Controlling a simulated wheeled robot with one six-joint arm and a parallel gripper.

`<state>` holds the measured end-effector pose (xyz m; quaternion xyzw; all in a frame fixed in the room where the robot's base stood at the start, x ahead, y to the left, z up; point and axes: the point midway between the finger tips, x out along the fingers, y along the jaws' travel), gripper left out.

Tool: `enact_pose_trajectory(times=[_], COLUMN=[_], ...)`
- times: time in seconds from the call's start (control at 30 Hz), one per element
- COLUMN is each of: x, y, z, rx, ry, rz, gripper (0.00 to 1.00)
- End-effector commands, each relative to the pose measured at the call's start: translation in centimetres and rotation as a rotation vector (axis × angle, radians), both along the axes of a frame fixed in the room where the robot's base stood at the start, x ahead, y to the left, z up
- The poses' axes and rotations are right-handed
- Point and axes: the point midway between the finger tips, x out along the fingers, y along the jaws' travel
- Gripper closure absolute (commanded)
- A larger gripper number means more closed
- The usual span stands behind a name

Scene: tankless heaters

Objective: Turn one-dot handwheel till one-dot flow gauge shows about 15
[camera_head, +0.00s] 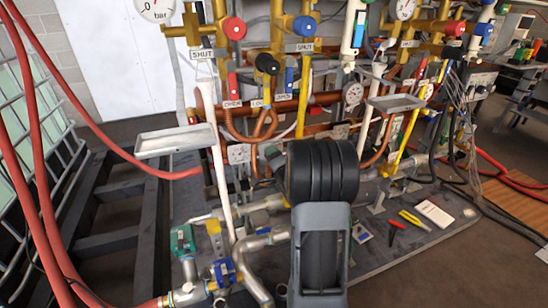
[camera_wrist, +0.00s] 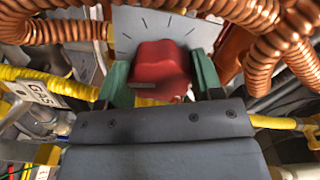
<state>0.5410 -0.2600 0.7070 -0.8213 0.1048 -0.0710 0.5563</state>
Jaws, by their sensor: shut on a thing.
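In the wrist view my gripper (camera_wrist: 162,78) has its two green fingers on either side of a red handwheel (camera_wrist: 160,62) and is shut on it. A grey plate (camera_wrist: 128,22) with dark radial tick marks stands behind the handwheel. I see no dot mark on the handwheel or plate, so I cannot tell its number. In the head view my dark arm hides the gripper and this handwheel. A round dial gauge (camera_head: 352,93) is right of my arm, and a larger bar gauge (camera_head: 155,9) is at the top left. I cannot tell which is the one-dot flow gauge.
Copper corrugated hoses (camera_wrist: 255,45) and a yellow pipe (camera_wrist: 50,83) with a GAS tag (camera_wrist: 40,93) crowd around my gripper. In the head view, grey trays (camera_head: 176,140) jut from the pipework. Tools (camera_head: 413,220) lie on the base plate at right.

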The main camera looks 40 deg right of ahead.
Motion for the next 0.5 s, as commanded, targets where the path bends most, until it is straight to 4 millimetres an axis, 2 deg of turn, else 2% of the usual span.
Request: enact_pose_trajectory(times=[0.47,0.5], x=[0.04,0.04], y=[0.07,0.07], z=[-0.02,-0.01], rx=[0.011,0.011], ry=[-0.003,-0.003], rz=[0.002,0.002], gripper=[0.64,0.37])
